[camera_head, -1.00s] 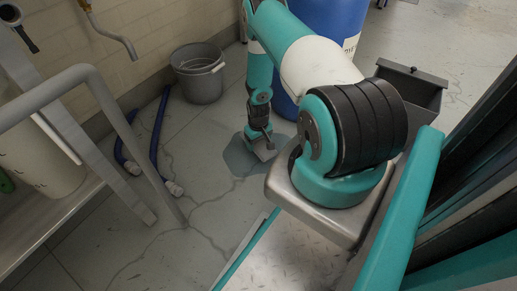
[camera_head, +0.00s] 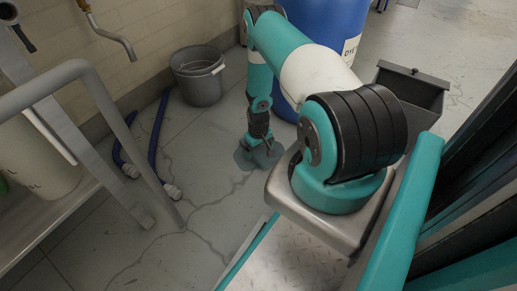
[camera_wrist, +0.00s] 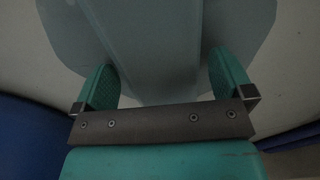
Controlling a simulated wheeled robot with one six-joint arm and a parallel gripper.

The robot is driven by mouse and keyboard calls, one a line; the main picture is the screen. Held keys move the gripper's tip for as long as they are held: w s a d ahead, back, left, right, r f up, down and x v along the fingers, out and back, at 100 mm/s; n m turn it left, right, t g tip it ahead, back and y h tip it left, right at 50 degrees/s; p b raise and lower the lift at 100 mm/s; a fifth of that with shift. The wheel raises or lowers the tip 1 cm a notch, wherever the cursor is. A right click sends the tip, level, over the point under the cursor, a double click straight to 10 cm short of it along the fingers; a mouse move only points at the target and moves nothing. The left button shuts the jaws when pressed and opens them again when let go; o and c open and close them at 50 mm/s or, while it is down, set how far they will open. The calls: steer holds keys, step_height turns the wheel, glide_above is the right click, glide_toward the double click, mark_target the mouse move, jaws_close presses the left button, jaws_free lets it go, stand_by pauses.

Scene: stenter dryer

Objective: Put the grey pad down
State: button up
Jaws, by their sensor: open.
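The grey pad (camera_wrist: 150,40) fills the upper middle of the wrist view, pale blue-grey with angled edges and a raised ridge along its middle. My gripper (camera_wrist: 165,80) is open, with a teal finger on each side of the ridge and a gap beside it. In the head view my gripper (camera_head: 262,146) points down at a dark grey patch (camera_head: 244,160) on the floor. I cannot tell there how much of the patch is pad and how much is wet floor, or whether the fingers touch the pad.
A blue drum (camera_head: 332,28) stands right behind my gripper, and a grey bucket (camera_head: 199,80) stands by the wall. Blue hoses (camera_head: 157,130) lie to the left, beside a metal frame (camera_head: 105,105). A dark open bin (camera_head: 412,92) stands to the right. Cracked floor in front is clear.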

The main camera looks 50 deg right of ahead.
mark_target(258, 150)
step_height(258, 150, up, 12)
steer(key=p, duration=0.6)
